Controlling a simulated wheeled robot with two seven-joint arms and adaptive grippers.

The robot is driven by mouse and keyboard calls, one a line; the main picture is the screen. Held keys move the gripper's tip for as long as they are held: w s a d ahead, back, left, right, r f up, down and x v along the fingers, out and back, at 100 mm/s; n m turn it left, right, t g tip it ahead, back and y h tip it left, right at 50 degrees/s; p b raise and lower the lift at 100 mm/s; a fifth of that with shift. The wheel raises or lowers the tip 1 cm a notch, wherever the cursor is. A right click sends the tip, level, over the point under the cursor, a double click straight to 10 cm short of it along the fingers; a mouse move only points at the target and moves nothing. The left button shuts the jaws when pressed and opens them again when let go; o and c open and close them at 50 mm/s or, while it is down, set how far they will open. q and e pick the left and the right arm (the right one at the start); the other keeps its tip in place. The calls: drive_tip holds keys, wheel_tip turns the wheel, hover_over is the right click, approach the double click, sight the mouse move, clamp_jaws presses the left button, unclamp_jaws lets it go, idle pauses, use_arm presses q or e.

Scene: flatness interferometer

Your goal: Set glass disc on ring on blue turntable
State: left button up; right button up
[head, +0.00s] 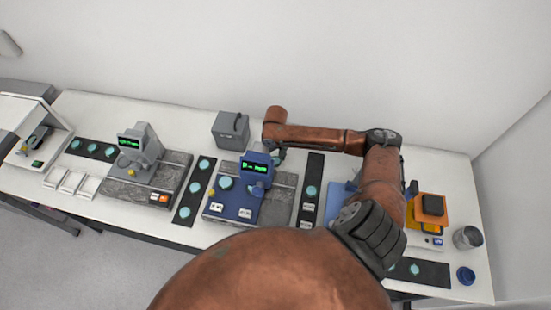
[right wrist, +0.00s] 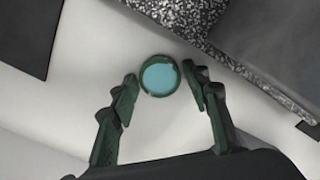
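A teal glass disc (right wrist: 159,76) with a dark green rim sits between the fingertips of my right gripper (right wrist: 161,80) in the right wrist view. A separate ring cannot be made out. A blue thing (head: 338,193) shows partly behind my right arm. My left gripper is not in view.
Dark mats with teal discs lie left (head: 187,205) and right (head: 310,190) of the blue instrument. A grey instrument (head: 140,150) stands farther left. A grey box (head: 231,130) stands behind. An orange-topped device (head: 429,208) and a metal cup (head: 467,238) are at the right.

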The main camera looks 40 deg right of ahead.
drive_tip(key=shift+o, duration=0.9)
drive_tip(key=shift+r, duration=0.1)
